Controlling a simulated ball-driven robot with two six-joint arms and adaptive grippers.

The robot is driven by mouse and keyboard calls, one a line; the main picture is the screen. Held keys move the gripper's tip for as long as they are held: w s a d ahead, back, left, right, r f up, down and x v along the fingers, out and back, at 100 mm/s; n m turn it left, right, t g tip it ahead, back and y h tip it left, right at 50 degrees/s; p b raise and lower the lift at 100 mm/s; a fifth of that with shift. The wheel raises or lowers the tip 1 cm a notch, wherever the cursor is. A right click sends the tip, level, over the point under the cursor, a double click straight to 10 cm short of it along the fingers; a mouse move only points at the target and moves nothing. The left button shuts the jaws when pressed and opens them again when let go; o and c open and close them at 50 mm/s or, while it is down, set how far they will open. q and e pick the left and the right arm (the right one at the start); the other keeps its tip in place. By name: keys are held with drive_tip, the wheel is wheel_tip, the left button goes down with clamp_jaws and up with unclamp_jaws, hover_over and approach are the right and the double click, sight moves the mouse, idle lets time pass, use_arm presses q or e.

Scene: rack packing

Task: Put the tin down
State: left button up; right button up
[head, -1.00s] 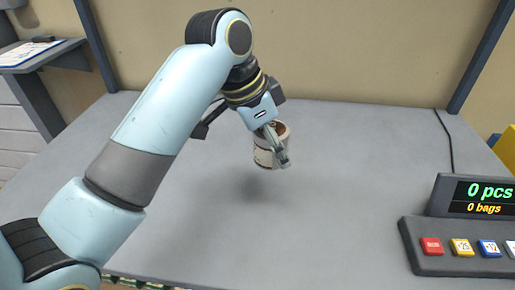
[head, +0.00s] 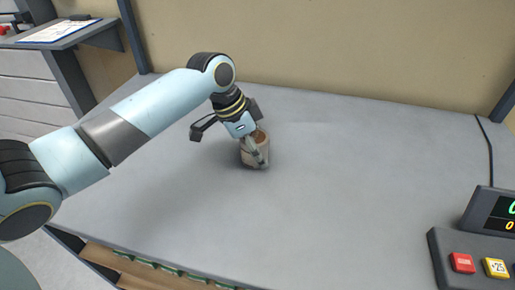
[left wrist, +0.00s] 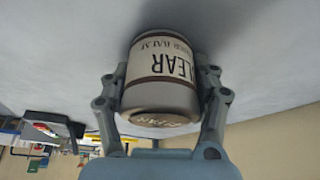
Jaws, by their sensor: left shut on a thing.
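The tin (head: 254,151) is a small cream cylinder with a brown top, on or just above the grey table. In the left wrist view the tin (left wrist: 162,75) shows a cream label with dark lettering, upside down in the picture. My left gripper (head: 256,150) is shut on the tin, with one finger on each side of it; the fingers (left wrist: 160,100) also show in the left wrist view. The tin looks upright. Whether its base touches the table is hard to tell. My right gripper is not in view.
The grey table (head: 350,190) is clear around the tin. A counting console with coloured buttons (head: 480,262) stands at the right edge. A side shelf with a clipboard (head: 58,31) is at the upper left. A cable (head: 488,150) runs along the right side.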

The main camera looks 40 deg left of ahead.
use_arm(q)
drive_tip(key=o, duration=1.3)
drive_tip(key=shift+r, duration=0.1)
